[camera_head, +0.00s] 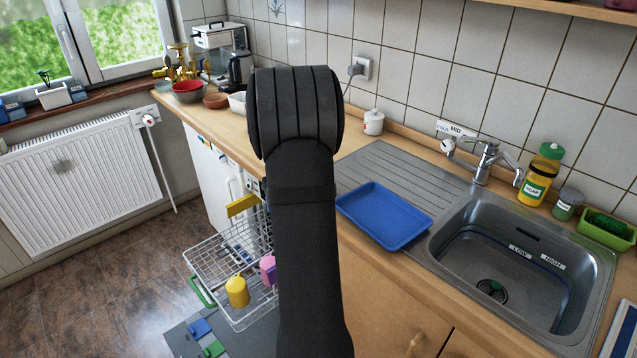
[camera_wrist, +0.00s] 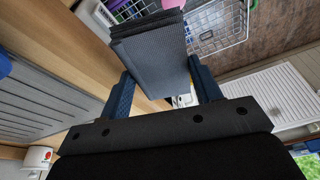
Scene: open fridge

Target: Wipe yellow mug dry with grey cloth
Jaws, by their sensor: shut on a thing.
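The yellow mug (camera_head: 237,291) sits in the front of the pulled-out dish rack, left of my arm in the head view. I cannot make out whether it is wet. In the wrist view my gripper (camera_wrist: 160,72) is shut on the grey cloth (camera_wrist: 152,50), a folded, ribbed piece between the two blue fingers. The cloth is held apart from the mug, with part of the rack showing beyond it. In the head view my arm hides the gripper and cloth. The yellow mug cannot be made out in the wrist view.
The wire rack (camera_head: 205,257) also holds a pink cup (camera_head: 268,269) beside the mug and a yellow flat item (camera_head: 242,206) behind. A blue tray (camera_head: 385,215) lies on the drainboard, left of the sink (camera_head: 520,260). A white lidded jar (camera_head: 373,122) stands by the wall.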

